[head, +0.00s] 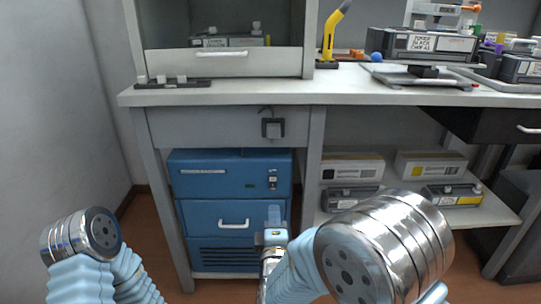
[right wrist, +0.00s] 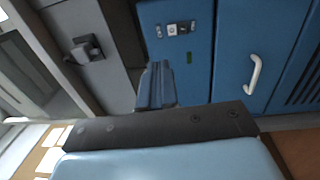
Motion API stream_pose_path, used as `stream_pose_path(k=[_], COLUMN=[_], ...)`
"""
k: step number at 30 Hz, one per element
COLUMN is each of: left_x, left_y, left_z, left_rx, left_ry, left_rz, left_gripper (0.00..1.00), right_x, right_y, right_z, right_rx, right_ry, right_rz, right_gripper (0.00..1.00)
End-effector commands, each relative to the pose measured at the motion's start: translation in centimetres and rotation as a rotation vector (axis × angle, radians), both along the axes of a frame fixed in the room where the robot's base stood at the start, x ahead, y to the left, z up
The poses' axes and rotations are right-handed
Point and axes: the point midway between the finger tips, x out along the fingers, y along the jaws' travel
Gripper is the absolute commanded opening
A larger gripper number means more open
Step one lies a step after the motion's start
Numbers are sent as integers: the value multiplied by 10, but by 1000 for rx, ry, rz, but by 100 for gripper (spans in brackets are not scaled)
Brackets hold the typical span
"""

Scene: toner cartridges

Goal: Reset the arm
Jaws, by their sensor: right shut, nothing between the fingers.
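My right gripper (head: 274,212) points forward in front of the blue cabinet (head: 200,185), below the workbench top. Its fingers are together with nothing between them. In the right wrist view the shut fingers (right wrist: 156,80) stand in front of the blue cabinet's panel; whether they touch it I cannot tell. The right arm's silver joint fills the lower right of the head view. My left arm's silver joint and light blue sleeve show at the lower left, and its gripper is out of view.
The workbench top (head: 260,95) overhangs the cabinet. A toner cartridge (head: 430,45) sits on a stand on top, near a yellow tool (head: 332,35). Boxes (head: 352,167) and cartridges (head: 452,194) fill the shelf at right. Open floor lies at the left.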

Motion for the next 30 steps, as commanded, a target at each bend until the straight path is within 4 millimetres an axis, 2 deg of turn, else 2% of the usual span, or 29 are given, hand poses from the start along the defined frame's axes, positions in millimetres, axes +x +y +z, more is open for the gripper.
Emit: stream_pose_path(k=[2,4,5,8,9,11,12,14,15,18,21,24,30], left_x=[0,-1,-1,-1,-2,-2,-3,-3,-3,-4,-5,-5,-5], left_y=[0,-1,-2,-3,-4,-6,-6,-8,-8,-10,-11,-11,-11], left_z=[4,10,13,25,30,37,41,47,51,57,60,61,61], left_rx=[0,-1,-2,-4,-5,-7,-8,-10,-11,-13,-14,-15,-15], left_ry=[1,1,1,1,3,3,3,4,4,5,7,6,6], left_rz=[-1,-3,-3,-6,-8,-10,-11,-14,-15,-18,-19,-20,-20], left_gripper=[0,0,0,0,0,0,0,0,0,0,0,0,0], right_x=[4,6,6,-9,-22,-50,-72,-108,-133,-184,-216,-230,-230], right_y=[-8,-21,-29,-58,-69,-83,-91,-99,-102,-104,-102,-100,-100], right_z=[-17,-48,-66,-138,-169,-210,-233,-261,-274,-292,-298,-300,-300], right_rx=[48,148,210,480,609,811,946,1136,1251,1474,1599,1651,1651], right_ry=[63,175,241,513,634,808,916,1064,1148,1302,1385,1419,1419], right_rz=[4,7,2,-54,-104,-204,-288,-434,-538,-781,-950,-1034,-1034], right_gripper=[0,0,0,0,0,0,0,0,0,0,0,0,0])
